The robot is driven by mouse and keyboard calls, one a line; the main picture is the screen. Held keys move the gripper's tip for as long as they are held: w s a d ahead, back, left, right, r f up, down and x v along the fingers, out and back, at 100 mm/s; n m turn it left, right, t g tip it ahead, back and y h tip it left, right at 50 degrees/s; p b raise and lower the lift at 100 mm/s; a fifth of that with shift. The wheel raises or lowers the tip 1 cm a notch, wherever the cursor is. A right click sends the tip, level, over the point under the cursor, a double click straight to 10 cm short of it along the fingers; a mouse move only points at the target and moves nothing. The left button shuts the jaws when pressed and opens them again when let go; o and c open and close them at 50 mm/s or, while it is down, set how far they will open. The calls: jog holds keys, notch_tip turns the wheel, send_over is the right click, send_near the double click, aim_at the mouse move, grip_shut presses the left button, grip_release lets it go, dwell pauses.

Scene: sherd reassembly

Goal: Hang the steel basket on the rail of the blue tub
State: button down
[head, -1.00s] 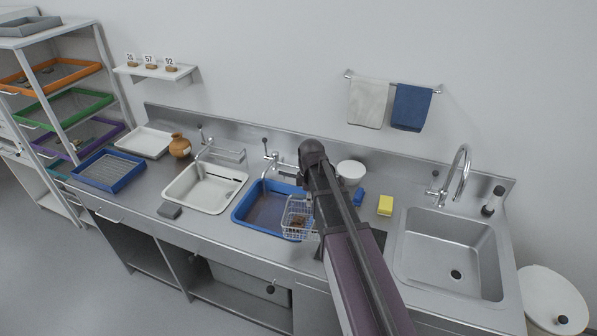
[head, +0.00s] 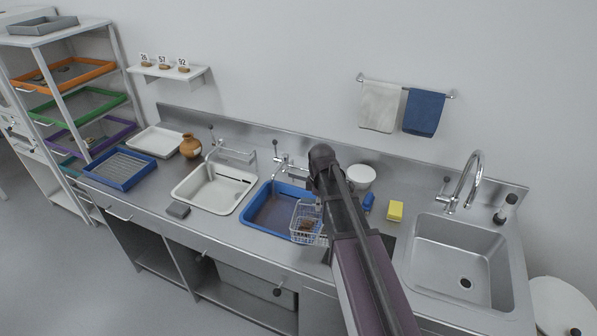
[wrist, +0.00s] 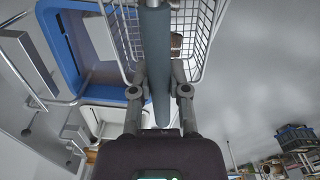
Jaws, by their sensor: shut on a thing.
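The steel basket (head: 305,222) is a wire basket with brown pieces inside, at the right front corner of the blue tub (head: 262,207). In the head view it overlaps the tub's rim; I cannot tell whether it touches it. In the wrist view my gripper (wrist: 158,72) is shut on the basket's grey handle bar, and the wire basket (wrist: 202,30) extends beyond the fingers. The blue tub (wrist: 62,55) lies to the left there. My arm hides the gripper in the head view.
A white tub (head: 215,188) stands left of the blue one, with a grey block (head: 178,210) before it. A white bowl (head: 360,175), a blue item (head: 368,202) and a yellow sponge (head: 395,211) lie right of the arm. A steel sink (head: 462,255) is further right.

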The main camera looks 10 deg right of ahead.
notch_tip(320, 180, down, 4)
jog(key=b, duration=0.3)
jog(key=shift+r, duration=0.25)
jog(key=shift+a, duration=0.1)
